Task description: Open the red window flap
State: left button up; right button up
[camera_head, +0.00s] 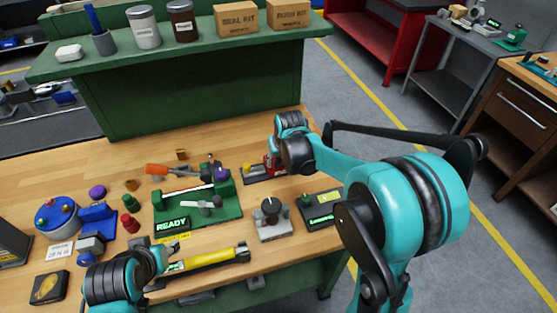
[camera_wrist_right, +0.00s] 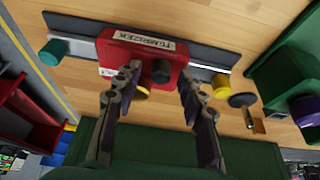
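A red block with a white label and a dark round knob (camera_wrist_right: 161,70) lies just beyond my right fingertips in the right wrist view (camera_wrist_right: 132,50). It is the only red part there that could be the flap; I cannot tell whether it is hinged or open. In the head view the red part (camera_head: 271,164) sits on a dark rail, partly hidden by my right gripper (camera_head: 275,150). My right gripper (camera_wrist_right: 161,76) is open, its two fingers apart on either side of the knob, with no clear contact. My left gripper (camera_head: 160,260) is at the front left, its fingers unclear.
A green fixture reading READY (camera_head: 172,224) stands left of the red part. A yellow cylinder (camera_head: 210,258) lies near the front edge. A green shelf (camera_head: 180,60) rises behind.

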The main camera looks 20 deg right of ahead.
grip_shut()
